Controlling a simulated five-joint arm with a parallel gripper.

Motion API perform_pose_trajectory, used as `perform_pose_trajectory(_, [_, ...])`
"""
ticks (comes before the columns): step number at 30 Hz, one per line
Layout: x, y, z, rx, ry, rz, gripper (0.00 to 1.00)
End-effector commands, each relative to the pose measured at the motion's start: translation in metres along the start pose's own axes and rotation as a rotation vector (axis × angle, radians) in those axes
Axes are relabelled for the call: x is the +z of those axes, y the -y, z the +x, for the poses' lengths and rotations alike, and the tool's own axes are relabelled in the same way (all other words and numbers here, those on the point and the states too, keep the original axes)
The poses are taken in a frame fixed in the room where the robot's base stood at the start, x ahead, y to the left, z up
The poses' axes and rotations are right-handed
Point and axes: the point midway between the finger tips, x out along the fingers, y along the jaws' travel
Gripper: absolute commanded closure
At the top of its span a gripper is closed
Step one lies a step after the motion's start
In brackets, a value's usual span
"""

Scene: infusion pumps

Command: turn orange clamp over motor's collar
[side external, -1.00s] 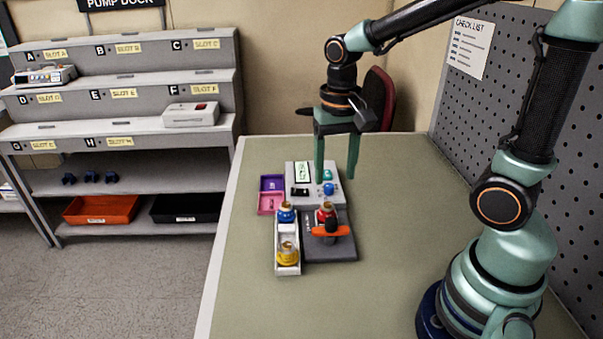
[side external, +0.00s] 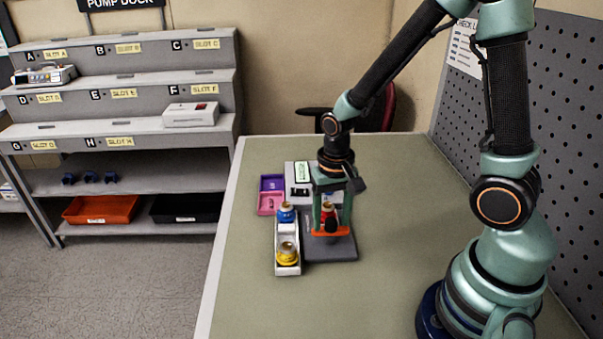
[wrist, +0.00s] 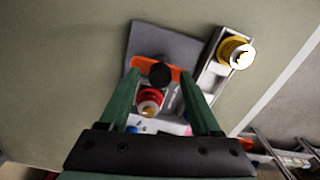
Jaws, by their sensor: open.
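The orange clamp (side external: 320,234) lies across the dark grey plate of the pump, with a black knob at its middle. It also shows in the wrist view (wrist: 141,63). The red motor (wrist: 150,96) with a pale gold top stands right beside the clamp. In the side view the motor is partly hidden behind my gripper. My gripper (side external: 331,227) is open and points down over the clamp. In the wrist view its green fingers (wrist: 160,76) stand on either side of the knob, close to the clamp's two ends. I cannot tell whether they touch it.
A white tray (side external: 280,257) left of the plate holds a blue-banded bottle (side external: 286,213) and a yellow bottle (side external: 287,254). Purple (side external: 272,183) and pink (side external: 270,204) bins sit behind it. The table is clear at right and front.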

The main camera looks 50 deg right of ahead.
Motion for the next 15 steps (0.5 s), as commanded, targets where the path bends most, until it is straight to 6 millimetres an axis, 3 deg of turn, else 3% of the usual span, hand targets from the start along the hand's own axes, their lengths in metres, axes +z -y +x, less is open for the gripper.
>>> perform_pose_trajectory(8, [0.0, 0.0, 0.0012, 0.0, 0.0, 0.0, 0.36])
perform_pose_trajectory(13, [0.0, 0.0, 0.0011, 0.0, 0.0, 0.0, 0.97])
perform_pose_trajectory(15, [0.0, 0.0, 0.001, 0.0, 0.0, 0.0, 1.0])
